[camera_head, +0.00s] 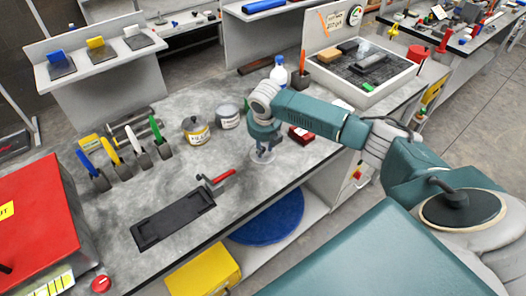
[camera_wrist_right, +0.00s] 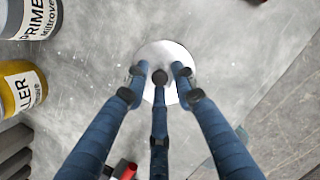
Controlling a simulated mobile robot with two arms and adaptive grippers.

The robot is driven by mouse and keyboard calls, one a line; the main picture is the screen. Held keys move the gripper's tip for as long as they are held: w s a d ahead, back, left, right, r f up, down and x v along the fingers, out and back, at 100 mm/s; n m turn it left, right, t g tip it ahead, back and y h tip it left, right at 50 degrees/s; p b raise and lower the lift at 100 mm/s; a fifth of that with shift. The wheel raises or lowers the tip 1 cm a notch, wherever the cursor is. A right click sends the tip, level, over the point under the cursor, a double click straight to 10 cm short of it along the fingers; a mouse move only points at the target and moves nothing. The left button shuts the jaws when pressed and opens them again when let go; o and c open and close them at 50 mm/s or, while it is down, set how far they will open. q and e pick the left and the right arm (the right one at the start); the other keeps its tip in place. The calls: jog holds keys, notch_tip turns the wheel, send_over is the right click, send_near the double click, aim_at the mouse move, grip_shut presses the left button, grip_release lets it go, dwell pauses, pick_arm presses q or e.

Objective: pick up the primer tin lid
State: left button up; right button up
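The primer tin lid (camera_wrist_right: 165,50) is a pale round disc lying flat on the grey bench, near its front edge. In the head view the lid (camera_head: 255,160) shows partly beneath my right gripper (camera_head: 264,152). In the right wrist view the three blue fingers of my right gripper (camera_wrist_right: 159,76) are spread apart, with their tips over the lid. I cannot tell whether they touch it. The primer tin (camera_wrist_right: 38,14) stands to the left, and it also shows in the head view (camera_head: 228,118). My left gripper is not in view.
A red-handled tool (camera_head: 220,179) and a black tray (camera_head: 172,222) lie to the left of the lid. A small red box (camera_head: 301,134) lies right of the gripper. The bench around the lid is bare.

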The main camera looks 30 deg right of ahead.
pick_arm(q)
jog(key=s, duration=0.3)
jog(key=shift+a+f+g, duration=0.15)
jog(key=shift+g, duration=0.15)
pick_arm(e)
grip_shut()
